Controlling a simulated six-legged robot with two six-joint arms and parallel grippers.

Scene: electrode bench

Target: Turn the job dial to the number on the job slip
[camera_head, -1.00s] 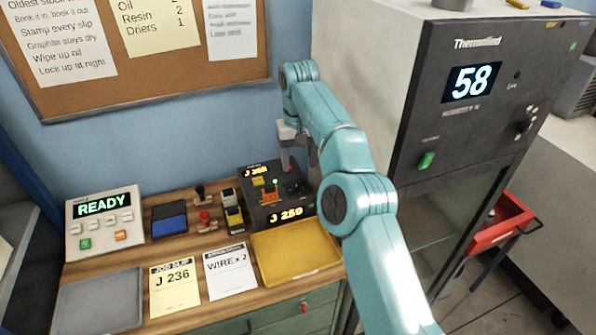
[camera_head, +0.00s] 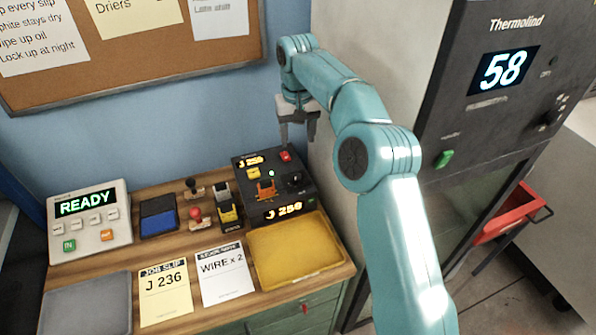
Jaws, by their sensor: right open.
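The job slip (camera_head: 166,292) is a pale yellow card lying on the wooden bench, reading J 236. The dark control box (camera_head: 272,187) stands behind the yellow tray. The job dial (camera_head: 295,179) looks like the black knob on the right of its top face. The box's lit front display (camera_head: 283,209) reads about J 250, its last digit blurred. A smaller lit display on top is too blurred to read surely. My right gripper (camera_head: 298,139) is open and empty, pointing down above the box's back edge, apart from the knob. My left gripper is out of view.
A yellow tray (camera_head: 252,261), a WIRE x 2 card (camera_head: 224,274) and a grey tray (camera_head: 74,312) lie along the front. Stamps and a blue pad (camera_head: 159,222) sit left of the box. A READY console (camera_head: 90,219) is far left; a tall cabinet (camera_head: 478,98) stands right.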

